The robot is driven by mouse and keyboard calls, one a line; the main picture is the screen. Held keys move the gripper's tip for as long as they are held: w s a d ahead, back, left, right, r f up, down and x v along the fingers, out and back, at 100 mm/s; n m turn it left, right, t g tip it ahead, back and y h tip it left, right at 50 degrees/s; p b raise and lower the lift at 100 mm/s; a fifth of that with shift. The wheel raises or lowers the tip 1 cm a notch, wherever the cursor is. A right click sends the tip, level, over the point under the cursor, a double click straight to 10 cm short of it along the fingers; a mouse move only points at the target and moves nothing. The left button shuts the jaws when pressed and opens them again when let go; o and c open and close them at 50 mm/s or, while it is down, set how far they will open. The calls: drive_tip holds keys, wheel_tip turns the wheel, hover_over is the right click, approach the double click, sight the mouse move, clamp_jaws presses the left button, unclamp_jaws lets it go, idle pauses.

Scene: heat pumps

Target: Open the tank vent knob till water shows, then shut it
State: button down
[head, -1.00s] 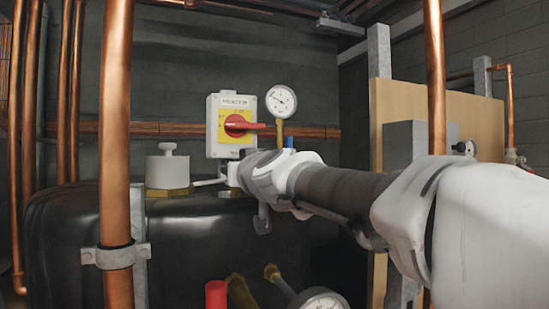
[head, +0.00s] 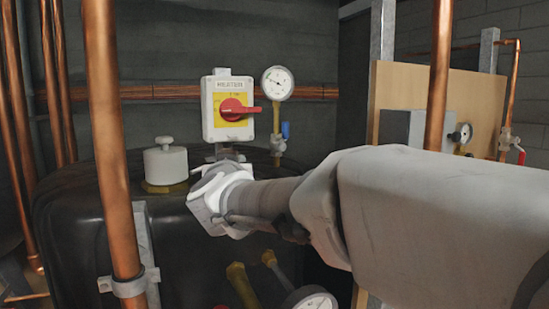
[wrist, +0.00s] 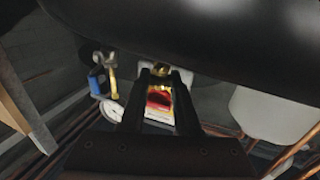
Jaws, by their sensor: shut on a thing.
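The black tank (head: 100,225) fills the lower left of the head view, and its dark curved surface (wrist: 240,35) spans the top of the wrist view. My gripper (wrist: 163,76) is at the tank in the wrist view, its two dark fingers close together. A small brass fitting (wrist: 160,69) shows at the fingertips. I take it as part of the tank vent knob, which the fingers mostly hide. My gripper is shut on it. In the head view my wrist covers the knob and fingertips. No water is visible.
Behind stand a red-and-yellow rotary switch (head: 233,108) and a round gauge (head: 277,83) above a blue-handled valve (head: 284,131). A white capped cylinder (head: 165,163) sits on the tank. A copper pipe (head: 108,150) rises at left, another (head: 439,80) at right.

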drive_tip(key=shift+h, duration=0.4)
drive_tip(key=c, duration=0.6)
unclamp_jaws()
drive_tip(key=shift+s+d, duration=0.1)
drive_tip(key=shift+s, duration=0.05)
